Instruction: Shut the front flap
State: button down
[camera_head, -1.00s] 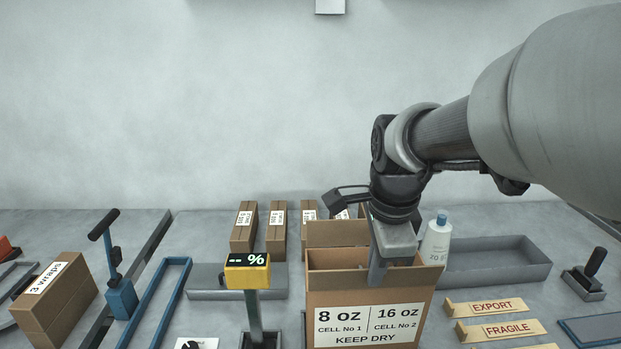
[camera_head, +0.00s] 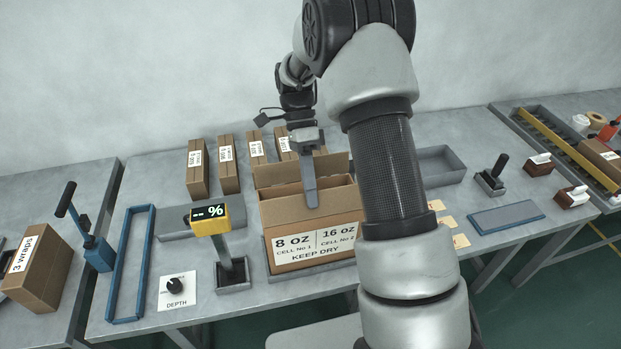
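The open cardboard box (camera_head: 285,216) stands on the table in the middle of the head view. Its front carries a label reading 8 oz, 16 oz and KEEP DRY. A raised flap (camera_head: 275,174) stands up at its back. I cannot make out a separate front flap; the right part of the box is hidden behind my arm. My gripper (camera_head: 311,195) points down over the box opening, with a flat grey finger reaching toward the opening. Only one finger shows clearly, so its opening cannot be judged.
A yellow meter (camera_head: 210,219) on a post stands left of the box, beside a blue frame (camera_head: 131,262). Several small labelled boxes line the back. A grey tray (camera_head: 444,165) and a blue-grey pad (camera_head: 505,217) lie to the right. My arm covers the area right of the box.

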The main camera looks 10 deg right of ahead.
jog(key=shift+w+f+g, duration=0.35)
jog(key=shift+g, duration=0.5)
jog(key=shift+w+f+g, duration=0.3)
jog(key=shift+g, duration=0.55)
jog(key=c, duration=2)
grip_release()
